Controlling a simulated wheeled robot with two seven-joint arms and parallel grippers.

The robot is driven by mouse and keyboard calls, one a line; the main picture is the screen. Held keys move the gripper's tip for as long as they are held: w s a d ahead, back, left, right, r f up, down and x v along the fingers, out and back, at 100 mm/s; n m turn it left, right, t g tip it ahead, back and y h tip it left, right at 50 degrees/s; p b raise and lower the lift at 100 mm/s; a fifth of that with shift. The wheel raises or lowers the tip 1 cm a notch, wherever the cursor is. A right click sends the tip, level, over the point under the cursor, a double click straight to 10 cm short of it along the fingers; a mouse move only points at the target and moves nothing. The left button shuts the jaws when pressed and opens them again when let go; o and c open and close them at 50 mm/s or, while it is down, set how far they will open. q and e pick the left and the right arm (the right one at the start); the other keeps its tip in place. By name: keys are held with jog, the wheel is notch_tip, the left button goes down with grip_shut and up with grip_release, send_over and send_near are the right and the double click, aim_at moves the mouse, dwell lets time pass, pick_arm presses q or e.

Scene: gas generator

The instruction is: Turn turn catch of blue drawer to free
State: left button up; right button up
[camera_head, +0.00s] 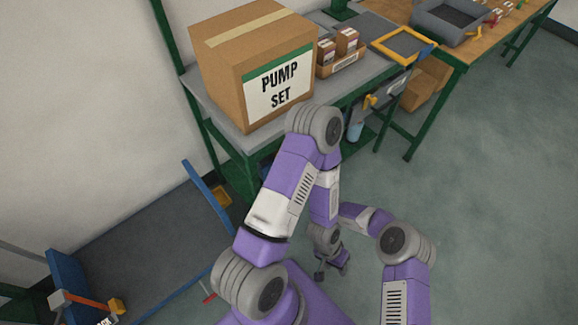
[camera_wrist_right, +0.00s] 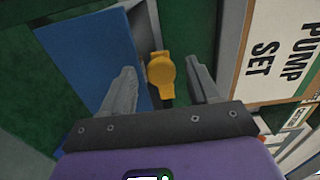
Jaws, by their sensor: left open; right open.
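In the right wrist view, a blue panel (camera_wrist_right: 85,60), which looks like the blue drawer's front, fills the left-centre. A yellow turn catch (camera_wrist_right: 161,72) with a rounded middle shows beside its right edge, against dark green. My right gripper (camera_wrist_right: 161,66) is open, with one finger on each side of the catch in the picture. I cannot tell whether the fingers touch it or how far away it is. In the head view, my left gripper (camera_head: 332,270) is open and empty, low over the floor. My arms hide the right gripper and the catch there.
A PUMP SET carton (camera_head: 250,65) stands on the green-legged bench (camera_head: 238,138). Small boxes in a holder (camera_head: 342,62) and a yellow-framed tray (camera_head: 405,45) lie beyond it. A blue-sided cart (camera_head: 150,240) stands at lower left. The floor at right is clear.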

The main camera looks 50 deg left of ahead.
jog(key=d+p, duration=0.5)
jog(key=d, duration=0.2)
jog(key=shift+s+d+p, duration=0.25)
jog(key=shift+p, duration=0.05)
dwell(0.5)
